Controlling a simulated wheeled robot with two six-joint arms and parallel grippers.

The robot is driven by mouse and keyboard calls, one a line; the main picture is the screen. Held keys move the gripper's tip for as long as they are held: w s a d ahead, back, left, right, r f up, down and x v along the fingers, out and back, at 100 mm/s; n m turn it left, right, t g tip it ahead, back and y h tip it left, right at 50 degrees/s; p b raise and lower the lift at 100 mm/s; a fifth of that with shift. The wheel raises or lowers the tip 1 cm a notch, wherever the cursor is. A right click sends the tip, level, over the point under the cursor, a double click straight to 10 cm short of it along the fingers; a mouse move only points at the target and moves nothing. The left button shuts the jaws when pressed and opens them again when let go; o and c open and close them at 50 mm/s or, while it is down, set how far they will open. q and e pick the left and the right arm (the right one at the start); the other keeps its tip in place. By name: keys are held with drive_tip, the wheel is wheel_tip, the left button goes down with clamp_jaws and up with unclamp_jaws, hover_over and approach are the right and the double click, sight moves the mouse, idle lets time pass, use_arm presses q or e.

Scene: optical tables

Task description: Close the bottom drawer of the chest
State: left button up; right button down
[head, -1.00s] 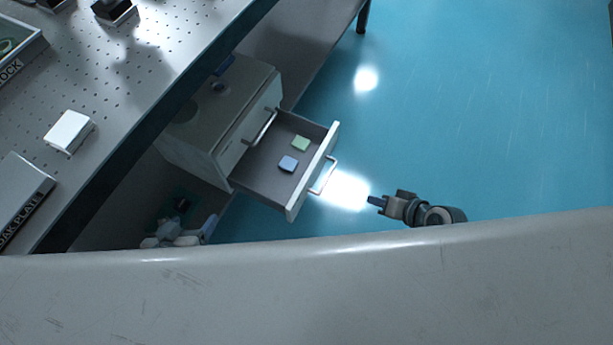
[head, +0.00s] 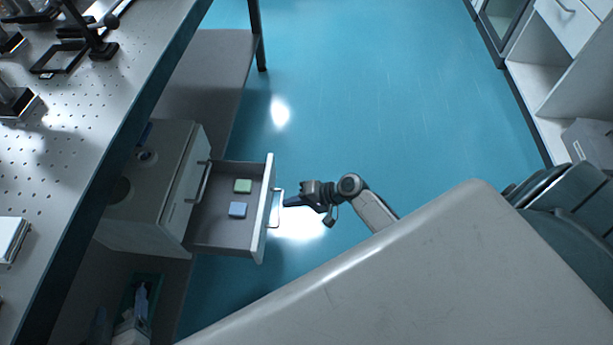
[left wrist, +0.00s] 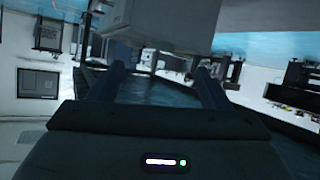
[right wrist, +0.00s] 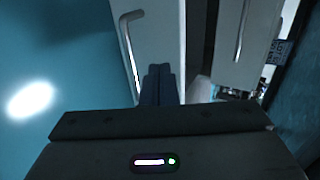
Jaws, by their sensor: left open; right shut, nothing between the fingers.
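The chest (head: 150,185) stands on a low shelf under the table. Its bottom drawer (head: 222,234) is pulled out, holding a green block (head: 243,186) and a blue block (head: 238,209). The drawer's handle (head: 275,210) is on its front. My right gripper (head: 287,202) is shut and empty, its fingertips close to that handle; I cannot tell if they touch. In the right wrist view, its fingers (right wrist: 158,72) overlap the drawer front (right wrist: 160,25) beside the handle (right wrist: 128,50). My left gripper (left wrist: 158,75) shows open and empty in the left wrist view; I cannot make it out in the head view.
A perforated table top (head: 95,140) overhangs the chest. Blue floor (head: 370,90) in front of the drawer is clear. Items in a green tray (head: 140,300) lie near the chest. White cabinets (head: 545,75) stand at the far right. My own body fills the lower right.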

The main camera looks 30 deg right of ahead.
sight(265, 204)
use_arm(q)
drive_tip(key=shift+w+r+t, duration=0.4)
drive_tip(key=shift+w+r, duration=0.1)
drive_tip(key=shift+r, duration=0.2)
use_arm(e)
drive_tip(key=shift+w+a+f, duration=0.15)
drive_tip(key=shift+w+a, duration=0.55)
drive_tip(key=shift+a, duration=0.35)
drive_tip(key=shift+w+a+f, duration=0.15)
drive_tip(key=shift+w+a, duration=0.55)
drive_tip(key=shift+a, duration=0.35)
use_arm(q)
drive_tip(key=shift+a, duration=0.1)
